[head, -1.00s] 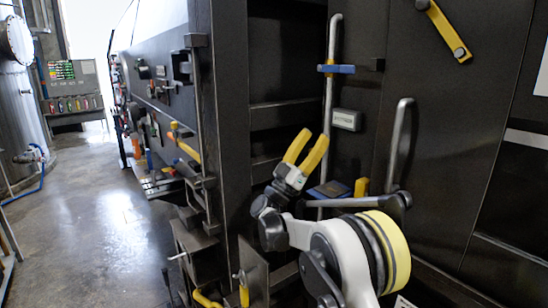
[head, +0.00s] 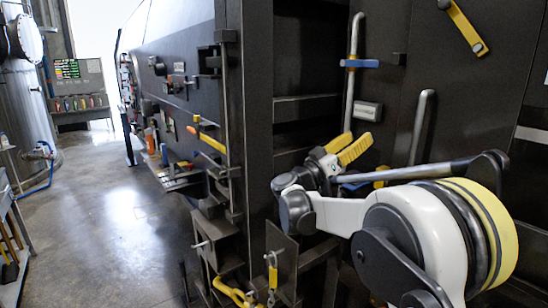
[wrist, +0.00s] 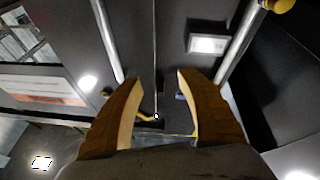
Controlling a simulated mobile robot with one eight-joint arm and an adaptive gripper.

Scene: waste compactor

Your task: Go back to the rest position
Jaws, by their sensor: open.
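My gripper (head: 346,150) is in front of the dark compactor panel in the head view, with its two yellow fingers pointing up and to the right. In the wrist view my gripper (wrist: 157,88) shows its two fingers apart, with nothing held between them. A vertical metal bar with a blue clamp (head: 359,63) stands just behind the fingers in the head view. Whether the fingers touch anything behind them cannot be told.
A grey metal handle (head: 421,125) and a small labelled box (head: 368,111) are close to my gripper. A yellow handle (head: 463,27) is at upper right. The compactor's side (head: 180,45) carries several levers. Open floor (head: 110,200) lies to the left.

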